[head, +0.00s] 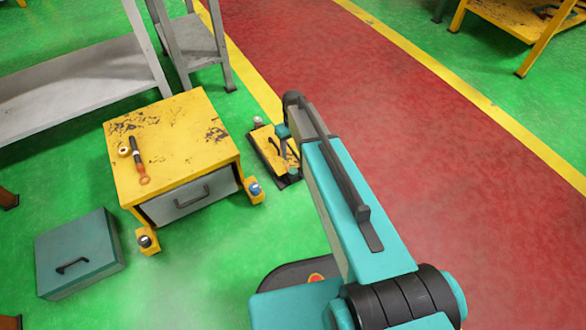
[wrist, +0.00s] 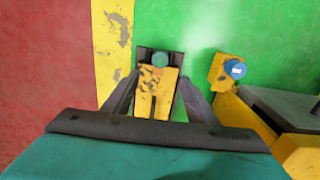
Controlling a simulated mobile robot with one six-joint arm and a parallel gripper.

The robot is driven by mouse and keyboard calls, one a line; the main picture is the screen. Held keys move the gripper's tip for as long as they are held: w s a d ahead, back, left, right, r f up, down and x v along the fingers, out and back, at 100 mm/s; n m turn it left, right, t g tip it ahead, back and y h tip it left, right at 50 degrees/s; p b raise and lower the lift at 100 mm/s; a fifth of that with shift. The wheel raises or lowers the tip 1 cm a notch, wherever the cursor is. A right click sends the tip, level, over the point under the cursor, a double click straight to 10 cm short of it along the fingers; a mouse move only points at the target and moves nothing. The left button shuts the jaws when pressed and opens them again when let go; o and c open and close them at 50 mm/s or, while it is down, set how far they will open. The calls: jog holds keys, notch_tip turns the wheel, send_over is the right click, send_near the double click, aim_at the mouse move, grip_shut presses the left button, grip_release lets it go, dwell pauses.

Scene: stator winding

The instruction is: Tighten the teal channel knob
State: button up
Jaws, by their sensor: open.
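The teal channel knob (wrist: 160,60) is round and sits at the far end of a scuffed yellow plate (wrist: 155,84) on a dark base. It also shows in the head view (head: 294,173), at the plate's near end. My gripper (wrist: 159,76) is open, with its two dark fingers spread either side of the plate and pointing toward the knob. The knob appears between the fingertips in the picture; I see no contact, and the gap in depth is unclear. In the head view my arm's end hangs over the plate and partly covers it.
A blue knob (head: 255,188) on a yellow bracket is close by, and a dark knob (head: 145,240) is farther left. A yellow cabinet (head: 185,125) with a drawer carries a screwdriver-like tool (head: 138,160). A teal box (head: 78,255) stands left. The red floor lane (head: 420,130) is clear.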

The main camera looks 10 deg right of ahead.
aim_at(293, 170)
notch_tip(293, 170, down, 13)
jog(key=b, duration=0.4)
jog(key=shift+f+b, duration=0.2)
jog(key=shift+b, duration=0.2)
jog(key=c, duration=1)
jog(key=shift+r, duration=0.1)
jog(key=shift+c, duration=0.2)
jog(key=shift+n+p, duration=0.3)
jog(key=shift+p, duration=0.45)
jog(key=o, duration=1)
jog(key=shift+o, duration=0.2)
